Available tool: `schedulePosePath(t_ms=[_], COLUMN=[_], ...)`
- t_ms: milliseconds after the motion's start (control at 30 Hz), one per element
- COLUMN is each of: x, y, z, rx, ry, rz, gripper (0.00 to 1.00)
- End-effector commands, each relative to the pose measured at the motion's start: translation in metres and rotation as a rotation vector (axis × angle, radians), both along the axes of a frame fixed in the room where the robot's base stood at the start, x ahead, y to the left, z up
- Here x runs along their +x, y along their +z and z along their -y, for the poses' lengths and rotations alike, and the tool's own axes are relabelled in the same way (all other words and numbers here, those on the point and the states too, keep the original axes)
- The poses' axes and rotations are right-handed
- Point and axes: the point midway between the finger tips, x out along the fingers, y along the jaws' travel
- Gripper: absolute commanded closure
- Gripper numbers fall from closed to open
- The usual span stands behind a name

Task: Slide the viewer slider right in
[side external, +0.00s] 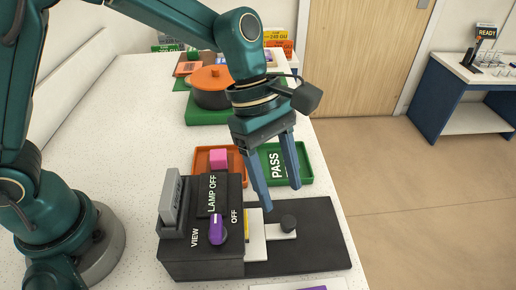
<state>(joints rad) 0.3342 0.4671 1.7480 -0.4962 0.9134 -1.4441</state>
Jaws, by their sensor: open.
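The viewer (205,258) is a dark box on the white table, with "VIEW", "LAMP OFF" and "OFF" lettering and a purple knob (217,230) on top. In the picture the fingertips are just above and behind the slider knob. I cannot tell their exact height or whether they touch anything.
An orange tray (201,160) with a pink block (219,158) and a green "PASS" tray (301,170) lie behind the viewer. An orange-lidded dark pot (211,87) stands farther back. The table's right edge is close to the dark base.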

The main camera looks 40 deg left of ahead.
Motion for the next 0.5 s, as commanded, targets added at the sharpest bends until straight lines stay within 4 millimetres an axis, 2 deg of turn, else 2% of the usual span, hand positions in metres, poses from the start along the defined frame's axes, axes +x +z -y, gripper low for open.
schedulePosePath(t_ms=[33,133,167,267,333,500], x=[0.0,0.0,0.0,0.002,0.005,0.013], y=[0.0,0.0,0.0,-0.001,0.001,0.008], z=[0.0,0.0,0.0,-0.002,-0.005,-0.002], rx=[0.0,-0.002,-0.003,0.004,0.016,0.07], ry=[-0.001,-0.034,-0.059,-0.215,-0.384,-0.908], rz=[0.0,0.014,0.024,0.094,0.176,0.407], gripper=[0.54,0.93,1.0,1.0,1.0,1.0])
